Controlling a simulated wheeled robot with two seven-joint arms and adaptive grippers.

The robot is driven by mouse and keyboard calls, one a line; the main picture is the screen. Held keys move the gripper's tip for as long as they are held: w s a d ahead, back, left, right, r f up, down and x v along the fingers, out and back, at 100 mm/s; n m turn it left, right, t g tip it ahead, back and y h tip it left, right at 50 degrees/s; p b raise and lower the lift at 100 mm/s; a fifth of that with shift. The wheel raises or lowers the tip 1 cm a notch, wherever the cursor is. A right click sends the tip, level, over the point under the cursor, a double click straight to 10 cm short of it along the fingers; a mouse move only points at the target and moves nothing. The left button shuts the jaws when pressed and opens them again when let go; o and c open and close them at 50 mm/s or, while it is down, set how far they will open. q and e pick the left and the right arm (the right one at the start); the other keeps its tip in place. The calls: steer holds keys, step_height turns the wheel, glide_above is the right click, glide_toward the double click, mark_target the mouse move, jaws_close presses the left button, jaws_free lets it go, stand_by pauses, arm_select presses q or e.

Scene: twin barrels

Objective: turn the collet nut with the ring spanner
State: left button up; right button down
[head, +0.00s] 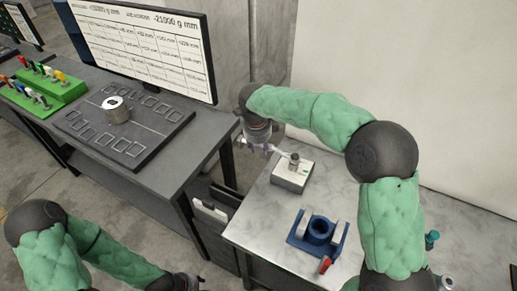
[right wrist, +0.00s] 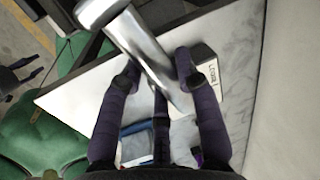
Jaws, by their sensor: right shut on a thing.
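My right gripper (head: 262,147) is shut on the ring spanner (head: 278,151), a bright metal bar, over the left edge of the pale table. In the right wrist view the spanner (right wrist: 140,45) runs diagonally between the dark fingers (right wrist: 158,82). In the head view its far end points at the small grey collet nut (head: 294,158) on top of a white block (head: 291,177). I cannot tell whether the ring is around the nut or only beside it. The block shows partly behind a finger in the right wrist view (right wrist: 207,62). My left gripper (head: 186,283) is barely in view at the bottom edge.
A blue fixture (head: 300,240) with a round bore and a red-tipped part (head: 325,264) stand nearer on the table. A grey bench (head: 170,160) at left holds a dark tray, a green rack (head: 62,92) and a monitor (head: 140,45). A gap separates bench and table.

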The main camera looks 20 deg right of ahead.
stand_by(0.3)
steer(key=shift+w+d+m, duration=0.7)
steer(key=shift+w+m, duration=0.1)
steer(key=shift+m, duration=0.2)
steer(key=shift+s+a+n, duration=0.25)
steer(key=shift+n, duration=0.05)
steer(key=shift+r, duration=0.15)
steer(key=shift+r+p, duration=1.95)
steer(key=shift+r, duration=1.45)
